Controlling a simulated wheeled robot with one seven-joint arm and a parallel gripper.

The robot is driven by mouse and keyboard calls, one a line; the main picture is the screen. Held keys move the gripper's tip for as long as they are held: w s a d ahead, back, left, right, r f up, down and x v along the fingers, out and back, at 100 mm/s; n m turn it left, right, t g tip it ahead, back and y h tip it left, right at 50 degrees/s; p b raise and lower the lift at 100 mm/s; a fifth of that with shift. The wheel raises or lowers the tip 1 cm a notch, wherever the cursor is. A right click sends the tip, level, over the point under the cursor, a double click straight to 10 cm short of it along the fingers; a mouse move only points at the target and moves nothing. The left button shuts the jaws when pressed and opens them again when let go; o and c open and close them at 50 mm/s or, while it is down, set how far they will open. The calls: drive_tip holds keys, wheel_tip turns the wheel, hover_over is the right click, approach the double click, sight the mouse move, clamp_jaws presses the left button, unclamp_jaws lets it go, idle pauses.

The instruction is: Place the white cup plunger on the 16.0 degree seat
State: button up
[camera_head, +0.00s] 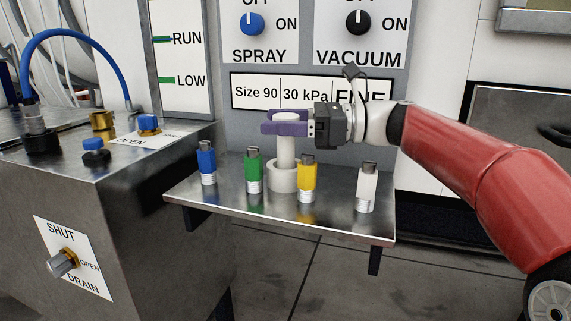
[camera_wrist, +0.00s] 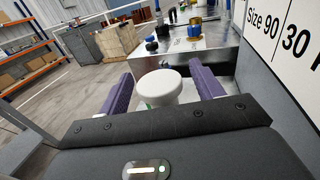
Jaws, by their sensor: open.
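A white post with a flat round top and a wider, cup-like base (camera_head: 284,178) stands upright on the metal shelf (camera_head: 335,212). It seems to be the white cup plunger. My gripper (camera_head: 270,122) is level with its upper end, purple fingers open on either side. In the wrist view the round white top (camera_wrist: 160,84) sits between the fingers, with a gap visible on the right; contact on the left is unclear. A small white block with a metal top (camera_head: 367,188) stands at the shelf's right. I cannot make out a 16.0 degree mark or seat.
A metal cabinet (camera_head: 150,210) with knobs and a blue hose is left of the shelf. A labelled panel (camera_head: 290,95) rises behind.

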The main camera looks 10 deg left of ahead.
drive_tip(key=shift+a, duration=0.4)
drive_tip(key=shift+c, duration=0.4)
clamp_jaws()
drive_tip(key=shift+r, duration=0.15)
